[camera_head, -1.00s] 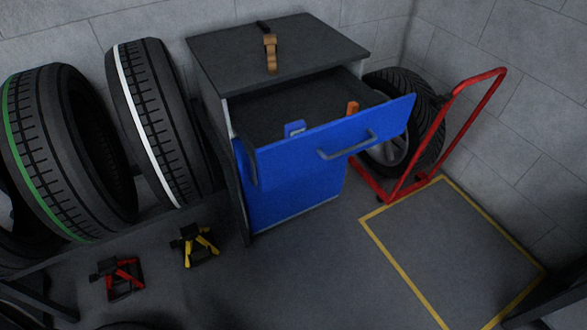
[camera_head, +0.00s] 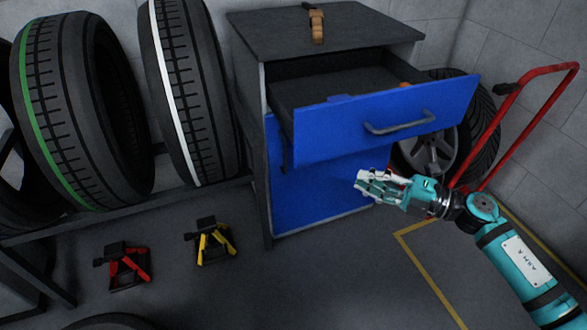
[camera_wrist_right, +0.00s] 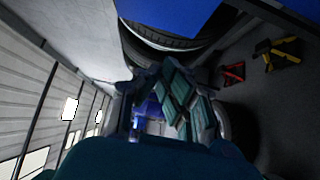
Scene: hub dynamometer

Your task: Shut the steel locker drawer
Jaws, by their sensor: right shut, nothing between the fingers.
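The steel locker (camera_head: 330,38) has a dark top and blue fronts. Its upper drawer (camera_head: 340,135) is pulled out, with a grey bar handle (camera_head: 400,124) on its blue front. Inside the drawer, the tops of a blue item (camera_head: 340,98) and an orange item (camera_head: 405,85) show just above the front. My right gripper (camera_head: 362,182) is shut and empty, in front of the lower blue front and below the drawer handle, apart from the handle in the picture. In the right wrist view its fingers (camera_wrist_right: 165,95) are close together. My left gripper is not in view.
Tyres (camera_head: 85,110) stand on a rack at the left. Red (camera_head: 125,265) and yellow (camera_head: 212,242) jack stands are on the floor. A red hand truck (camera_head: 515,115) with a wheel (camera_head: 440,150) stands right of the locker. A brown-handled tool (camera_head: 317,24) lies on the locker top.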

